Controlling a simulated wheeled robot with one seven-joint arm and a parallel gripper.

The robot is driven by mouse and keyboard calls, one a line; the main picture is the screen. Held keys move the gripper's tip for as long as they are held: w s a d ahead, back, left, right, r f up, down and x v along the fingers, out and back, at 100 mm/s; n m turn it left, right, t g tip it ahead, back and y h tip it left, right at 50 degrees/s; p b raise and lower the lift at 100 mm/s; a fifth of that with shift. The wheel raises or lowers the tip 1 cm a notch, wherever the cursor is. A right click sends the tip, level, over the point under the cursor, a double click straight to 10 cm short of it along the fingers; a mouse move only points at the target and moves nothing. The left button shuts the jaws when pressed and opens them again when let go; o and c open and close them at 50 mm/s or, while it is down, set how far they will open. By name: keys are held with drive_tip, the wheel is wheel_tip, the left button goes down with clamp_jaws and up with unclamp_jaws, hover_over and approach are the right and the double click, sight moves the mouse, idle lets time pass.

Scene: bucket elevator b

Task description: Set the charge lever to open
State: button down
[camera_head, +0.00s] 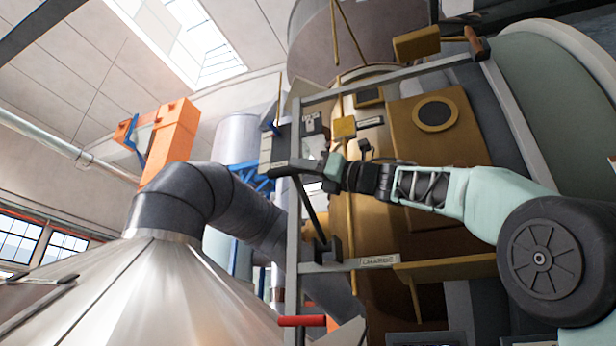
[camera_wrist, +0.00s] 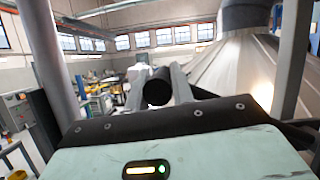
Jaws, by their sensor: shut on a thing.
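The charge lever (camera_head: 309,212) is a dark rod in the head view. It rises, leaning up and to the left, from a black bracket (camera_head: 327,250) beside a plate marked CHARGE (camera_head: 378,261). My gripper (camera_head: 315,168) is at the lever's upper end, reaching in from the right. In the wrist view a round black grip end (camera_wrist: 158,88) sits between the two pale fingers of my gripper (camera_wrist: 157,92), which are shut on it. In the head view my gripper partly hides the grip.
A grey frame (camera_head: 292,235) surrounds the lever, with small label plates (camera_head: 311,123) above it. A red handle (camera_head: 302,321) sticks out below. A large grey duct (camera_head: 205,200) and metal cone (camera_head: 150,290) stand to the left. The brown machine casing (camera_head: 440,130) is close behind my arm.

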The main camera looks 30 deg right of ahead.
drive_tip(key=shift+s+a+f+n+b, duration=0.1)
drive_tip(key=shift+a+f+n+b, duration=0.1)
drive_tip(key=shift+f+n+b, duration=0.45)
drive_tip(key=shift+a+f+g+y, duration=0.1)
drive_tip(key=shift+f+g+y, duration=0.2)
drive_tip(key=shift+f, duration=0.25)
drive_tip(key=c, duration=1.2)
unclamp_jaws()
drive_tip(key=b+v, duration=0.5)
drive_tip(key=v, duration=1.2)
drive_tip(key=shift+s, duration=0.3)
